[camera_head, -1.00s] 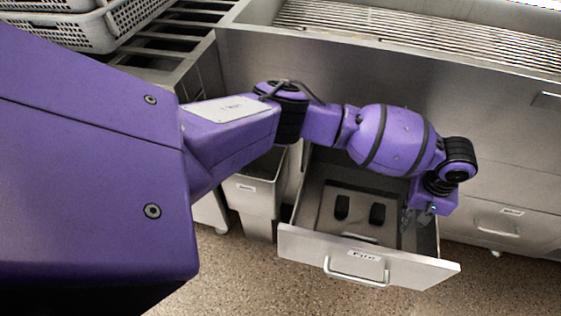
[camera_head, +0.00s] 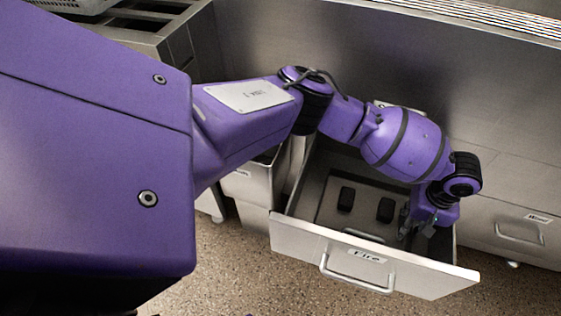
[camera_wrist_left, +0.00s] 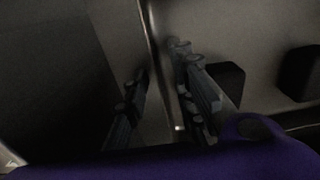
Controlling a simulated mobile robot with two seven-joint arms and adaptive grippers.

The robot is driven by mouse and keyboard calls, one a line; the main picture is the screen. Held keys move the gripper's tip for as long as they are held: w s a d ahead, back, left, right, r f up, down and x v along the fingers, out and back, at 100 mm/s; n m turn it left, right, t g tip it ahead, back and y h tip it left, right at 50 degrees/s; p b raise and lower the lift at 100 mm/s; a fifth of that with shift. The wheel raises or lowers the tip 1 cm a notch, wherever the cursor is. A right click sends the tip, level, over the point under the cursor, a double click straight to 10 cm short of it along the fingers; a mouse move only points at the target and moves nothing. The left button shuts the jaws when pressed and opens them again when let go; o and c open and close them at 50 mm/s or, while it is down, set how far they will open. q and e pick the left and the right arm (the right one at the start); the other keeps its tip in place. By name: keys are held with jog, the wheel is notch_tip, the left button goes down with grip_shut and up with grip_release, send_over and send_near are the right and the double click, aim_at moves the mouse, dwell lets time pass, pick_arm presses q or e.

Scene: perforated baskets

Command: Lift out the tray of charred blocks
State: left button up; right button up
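The open drawer (camera_head: 300,236), labelled "Fire", holds a grey tray (camera_head: 365,209) with two charred blocks (camera_head: 346,199) (camera_head: 385,210) on it. My left gripper (camera_head: 405,226) points down inside the drawer at the tray's right side. In the left wrist view, the gripper (camera_wrist_left: 156,100) is open, its dark fingers on either side of a thin upright edge, apparently the tray's rim (camera_wrist_left: 149,40). A gap shows between the fingers; contact with the rim cannot be told. The two blocks (camera_wrist_left: 226,82) (camera_wrist_left: 300,72) also show there. My right gripper is not in view.
The drawer's handle (camera_head: 352,283) faces the speckled floor. A steel counter (camera_head: 300,35) stands behind the drawer. A closed drawer (camera_head: 520,234) is at the right, and a narrow metal bin (camera_head: 250,184) at the left. The floor in front is free.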

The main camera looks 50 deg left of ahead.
pick_arm(q)
jog(key=shift+r, duration=0.15)
jog(key=shift+c, duration=0.5)
grip_shut()
